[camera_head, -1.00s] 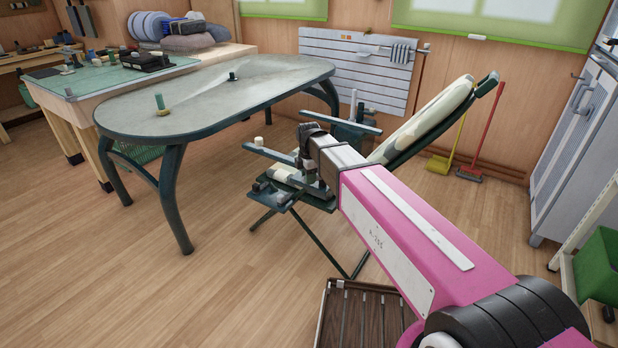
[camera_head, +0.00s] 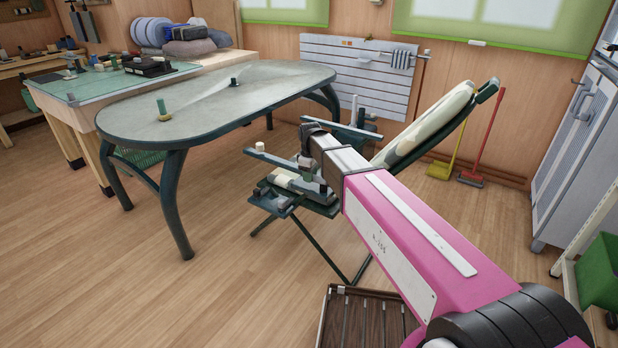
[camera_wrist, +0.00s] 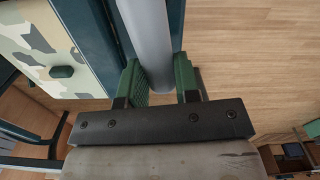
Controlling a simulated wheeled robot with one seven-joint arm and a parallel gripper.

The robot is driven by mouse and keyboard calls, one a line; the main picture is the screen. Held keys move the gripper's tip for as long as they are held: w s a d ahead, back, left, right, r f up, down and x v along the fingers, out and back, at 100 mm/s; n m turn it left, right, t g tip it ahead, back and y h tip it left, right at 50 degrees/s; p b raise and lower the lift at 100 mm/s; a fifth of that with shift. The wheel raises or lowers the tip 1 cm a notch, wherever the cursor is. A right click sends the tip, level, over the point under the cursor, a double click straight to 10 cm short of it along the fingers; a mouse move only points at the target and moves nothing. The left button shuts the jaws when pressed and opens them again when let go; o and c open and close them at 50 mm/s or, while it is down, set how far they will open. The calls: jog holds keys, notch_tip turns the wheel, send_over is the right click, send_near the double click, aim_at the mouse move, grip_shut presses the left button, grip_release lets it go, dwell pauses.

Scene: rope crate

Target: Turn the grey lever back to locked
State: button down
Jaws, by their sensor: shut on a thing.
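The grey lever (camera_wrist: 150,40) is a smooth, rounded bar in the wrist view, coming down from the top edge. My gripper (camera_wrist: 160,84) has its two green fingers on either side of the bar's lower end and is shut on it. A dark green frame rail runs behind the lever, with a camouflage-patterned panel (camera_wrist: 55,50) to the left. In the head view, my arm reaches over a folding recliner with a dark green frame and a pale patterned backrest (camera_head: 428,125). There my wrist hides the lever and most of the fingers.
A grey oval table (camera_head: 215,105) with two small upright pieces stands left of the recliner. A slatted crate (camera_head: 338,318) lies on the floor in front. A grey cabinet (camera_head: 578,150) and a green bin (camera_head: 603,275) are at the right.

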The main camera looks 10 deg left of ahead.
jog(key=shift+w+d+m, duration=0.15)
jog(key=shift+w+m, duration=0.3)
jog(key=shift+m, duration=0.45)
jog(key=c, duration=0.8)
grip_release()
jog(key=shift+c, duration=0.2)
notch_tip(320, 180, up, 11)
jog(key=shift+f, duration=0.1)
